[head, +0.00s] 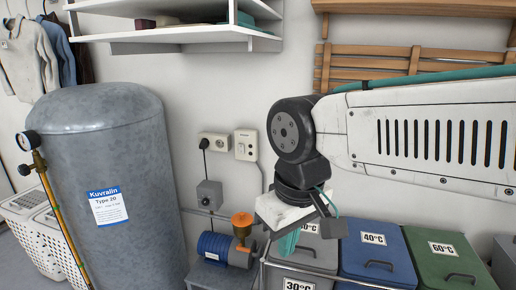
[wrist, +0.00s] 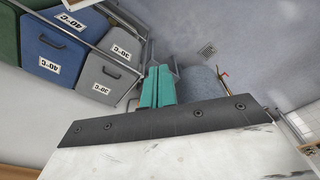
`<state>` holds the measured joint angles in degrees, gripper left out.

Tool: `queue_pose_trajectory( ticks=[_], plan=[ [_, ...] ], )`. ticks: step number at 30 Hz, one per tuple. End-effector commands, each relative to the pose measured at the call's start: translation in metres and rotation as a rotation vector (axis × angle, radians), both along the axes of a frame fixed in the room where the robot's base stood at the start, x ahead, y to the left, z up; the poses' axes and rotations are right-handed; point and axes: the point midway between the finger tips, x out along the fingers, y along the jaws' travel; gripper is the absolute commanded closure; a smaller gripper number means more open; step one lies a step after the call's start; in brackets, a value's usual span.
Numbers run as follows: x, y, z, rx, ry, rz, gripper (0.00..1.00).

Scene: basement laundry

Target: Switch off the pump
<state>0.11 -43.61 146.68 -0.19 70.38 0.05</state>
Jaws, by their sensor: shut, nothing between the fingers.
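The pump (head: 225,249), a blue motor with an orange top, sits low beside the grey tank. A beige wall box (head: 246,145) with a small switch-like part is on the wall above it, with a cable running down. A grey box (head: 209,195) hangs on a cord below the socket (head: 214,141). Which one switches the pump is not shown, and no switch position is readable. My gripper (head: 287,243) is to the right of the pump, in front of the bins, touching none of these. In the wrist view its teal fingers (wrist: 157,88) are together and empty.
The grey tank (head: 105,190) with a gauge stands at left. Lidded bins, grey (head: 305,252), blue (head: 380,258) and green (head: 445,255), stand in a rack at lower right. A white shelf (head: 180,36) juts out above. Bare floor (wrist: 240,40) shows in the wrist view.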

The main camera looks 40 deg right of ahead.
Motion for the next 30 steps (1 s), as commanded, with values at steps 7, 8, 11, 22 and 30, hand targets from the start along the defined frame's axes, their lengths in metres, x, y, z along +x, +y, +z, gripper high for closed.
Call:
queue_pose_trajectory(
  ticks=[7, 8, 11, 22, 30],
  plan=[
    [0.000, 0.000, 0.000, 0.000, 0.000, 0.000, 1.00],
    [0.000, 0.000, 0.000, 0.000, -0.001, 0.000, 1.00],
    [0.009, -0.002, 0.000, -0.006, -0.016, 0.014, 1.00],
    [0.202, -0.063, -0.014, -0.240, -0.396, 0.357, 1.00],
    [0.350, -0.130, -0.040, -0.596, -0.704, 0.695, 1.00]
  ],
)
